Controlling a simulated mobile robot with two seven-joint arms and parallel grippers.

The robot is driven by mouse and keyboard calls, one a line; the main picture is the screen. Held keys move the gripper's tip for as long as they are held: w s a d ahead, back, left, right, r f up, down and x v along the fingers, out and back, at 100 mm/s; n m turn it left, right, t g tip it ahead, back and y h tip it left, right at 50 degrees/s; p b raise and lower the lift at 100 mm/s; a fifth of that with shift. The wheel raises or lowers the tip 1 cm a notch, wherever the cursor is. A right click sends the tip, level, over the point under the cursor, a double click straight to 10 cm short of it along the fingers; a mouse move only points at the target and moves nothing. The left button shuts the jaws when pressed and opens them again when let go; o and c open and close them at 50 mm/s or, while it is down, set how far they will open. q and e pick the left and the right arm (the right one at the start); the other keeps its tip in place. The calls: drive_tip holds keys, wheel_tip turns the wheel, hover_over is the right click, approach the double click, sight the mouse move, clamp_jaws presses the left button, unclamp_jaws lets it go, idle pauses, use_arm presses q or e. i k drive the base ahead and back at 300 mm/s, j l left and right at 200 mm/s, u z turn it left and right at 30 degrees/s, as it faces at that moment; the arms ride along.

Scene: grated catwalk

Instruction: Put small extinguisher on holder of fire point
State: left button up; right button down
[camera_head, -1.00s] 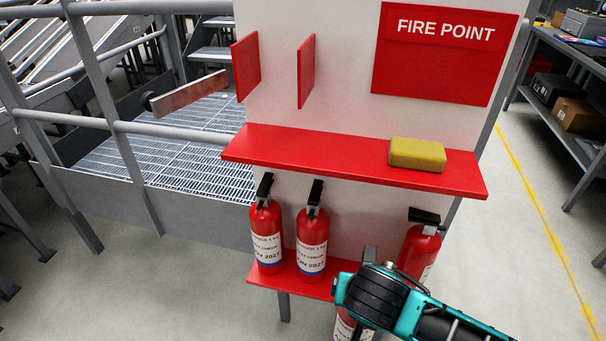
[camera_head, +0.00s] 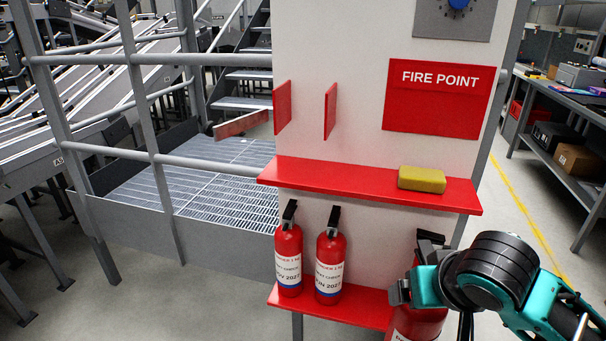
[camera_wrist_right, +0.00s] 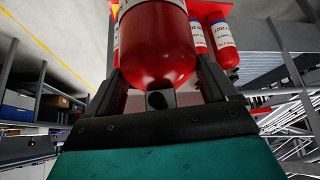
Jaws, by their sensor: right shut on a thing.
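The white fire point panel (camera_head: 340,50) carries a red sign (camera_head: 435,100), two upright red plates (camera_head: 283,107), an upper red shelf (camera_head: 350,185) and a lower red shelf (camera_head: 350,312). Two red extinguishers (camera_head: 289,262) (camera_head: 330,268) stand on the lower shelf's left side. My right gripper (camera_head: 402,291) is shut on a red extinguisher (camera_head: 415,325) in front of the shelf's right side. The wrist view shows this extinguisher's rounded red body (camera_wrist_right: 158,45) between the fingers. Another extinguisher's top (camera_head: 431,238) seems to show behind my gripper; overlap makes this unsure. My left gripper is out of view.
A yellow block (camera_head: 422,179) lies on the upper shelf's right part. Grey railings (camera_head: 150,150) and a grated walkway (camera_head: 225,190) are at left. A workbench with boxes (camera_head: 575,130) is at far right. The floor between is open.

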sight(306, 168)
drive_tip(key=j+z, duration=0.1)
drive_tip(key=z, duration=0.35)
drive_tip(key=i+j+z, duration=0.1)
drive_tip(key=j+z, duration=0.6)
drive_tip(key=j, duration=1.7)
